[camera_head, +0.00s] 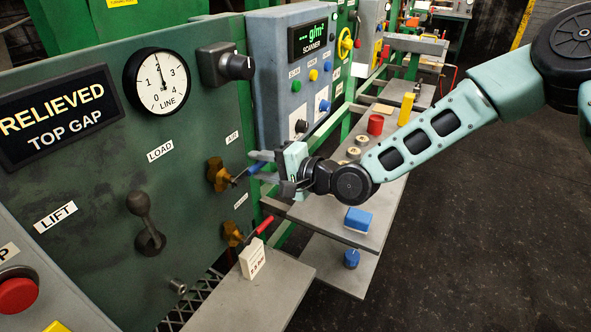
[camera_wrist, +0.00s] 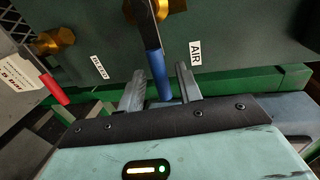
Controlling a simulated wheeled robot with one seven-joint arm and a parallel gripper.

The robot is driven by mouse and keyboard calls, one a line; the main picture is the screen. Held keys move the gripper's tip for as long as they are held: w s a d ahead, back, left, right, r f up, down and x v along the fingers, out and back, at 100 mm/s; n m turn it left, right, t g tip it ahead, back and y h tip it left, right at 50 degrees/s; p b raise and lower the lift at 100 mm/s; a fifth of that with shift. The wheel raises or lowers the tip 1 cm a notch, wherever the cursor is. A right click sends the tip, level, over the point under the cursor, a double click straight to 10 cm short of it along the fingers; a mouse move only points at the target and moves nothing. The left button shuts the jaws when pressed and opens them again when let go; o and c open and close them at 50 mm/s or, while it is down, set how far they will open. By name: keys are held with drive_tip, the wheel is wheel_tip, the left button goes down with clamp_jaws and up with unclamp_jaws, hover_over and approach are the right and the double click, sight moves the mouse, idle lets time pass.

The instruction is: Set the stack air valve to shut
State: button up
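The stack air valve is a brass body (camera_head: 217,175) on the green panel, beside a small AIR label (camera_head: 232,137), with a blue lever. In the wrist view, the blue lever (camera_wrist: 157,75) runs from the brass fitting (camera_wrist: 146,9) down between my two fingers. My gripper (camera_head: 258,166) is at this lever, its fingers pointing at the panel. In the wrist view my gripper (camera_wrist: 160,73) is open, with a finger on each side of the lever and small gaps showing. In the head view the fingers partly hide the lever.
Below is a second brass valve with a red lever (camera_head: 264,226), near a white tag block (camera_head: 252,258) on a grey shelf (camera_head: 240,302). A tray (camera_head: 318,212) holds a blue block (camera_head: 358,219), a red cylinder (camera_head: 375,124) and other items. A black-handled lever (camera_head: 141,207) is left.

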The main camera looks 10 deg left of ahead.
drive_tip(key=b+v, duration=0.2)
drive_tip(key=v, duration=1.4)
drive_tip(key=shift+d, duration=0.25)
drive_tip(key=shift+s, duration=0.1)
drive_tip(key=s+d+f+n+g+h, duration=0.3)
drive_tip(key=s+d+f+n+h, duration=0.1)
drive_tip(key=s+f+n+h, duration=0.4)
drive_tip(key=s+d+r+n+g+h, duration=0.1)
drive_tip(key=s+d+r+n+h, duration=0.1)
drive_tip(key=s, duration=0.5)
drive_tip(key=s+d+r+n+g+h, duration=0.2)
drive_tip(key=s+d+r+h, duration=0.2)
drive_tip(key=s+d+r, duration=0.1)
drive_tip(key=shift+s+d+r+n, duration=0.3)
drive_tip(key=shift+s+d, duration=0.4)
drive_tip(key=shift+s, duration=0.5)
